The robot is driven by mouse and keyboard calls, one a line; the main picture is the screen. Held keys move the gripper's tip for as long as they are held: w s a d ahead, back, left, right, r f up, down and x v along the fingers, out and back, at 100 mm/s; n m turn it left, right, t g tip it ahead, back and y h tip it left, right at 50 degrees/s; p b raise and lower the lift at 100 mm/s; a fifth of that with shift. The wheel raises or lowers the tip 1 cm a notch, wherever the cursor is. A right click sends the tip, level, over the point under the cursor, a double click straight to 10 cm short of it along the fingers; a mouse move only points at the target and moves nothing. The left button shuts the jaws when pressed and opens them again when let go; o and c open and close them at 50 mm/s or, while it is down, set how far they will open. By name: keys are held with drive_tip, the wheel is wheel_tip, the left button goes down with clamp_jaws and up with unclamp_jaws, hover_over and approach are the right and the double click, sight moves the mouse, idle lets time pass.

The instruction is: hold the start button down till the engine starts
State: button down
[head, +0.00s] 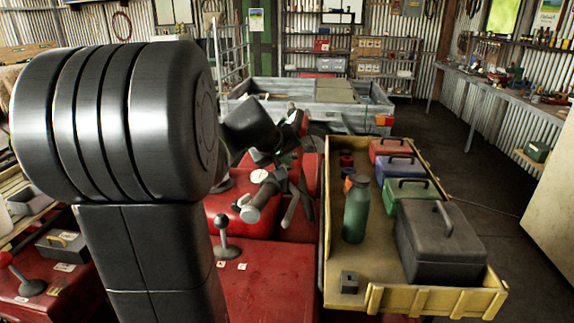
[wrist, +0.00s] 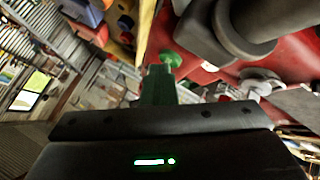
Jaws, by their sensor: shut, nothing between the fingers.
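In the wrist view a small round green knob (wrist: 171,58), which looks like the start button, sits against the red bodywork of the quad (wrist: 170,30). My gripper (wrist: 158,70) is shut and empty, with its narrow fingertips right at the knob. They overlap it in the picture; I cannot tell whether they touch it or press it. In the head view the red quad (head: 270,285) is in the middle, with a grey handlebar grip (head: 262,203). The button and my fingertips cannot be made out there, and my own arm covers much of the left.
A dark handlebar part (wrist: 250,25) is close to the right of my fingers in the wrist view. A yellow cargo tray (head: 400,300) at the right holds several toolboxes and a green bottle (head: 356,210). A black-knobbed lever (head: 222,235) stands on the red bodywork.

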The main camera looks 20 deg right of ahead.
idle(0.6)
drive_tip(key=shift+r+p, duration=0.65)
drive_tip(key=shift+r, duration=0.2)
drive_tip(key=shift+r, duration=0.1)
wheel_tip(320, 180, up, 5)
drive_tip(key=p, duration=0.4)
drive_tip(key=shift+a, duration=0.1)
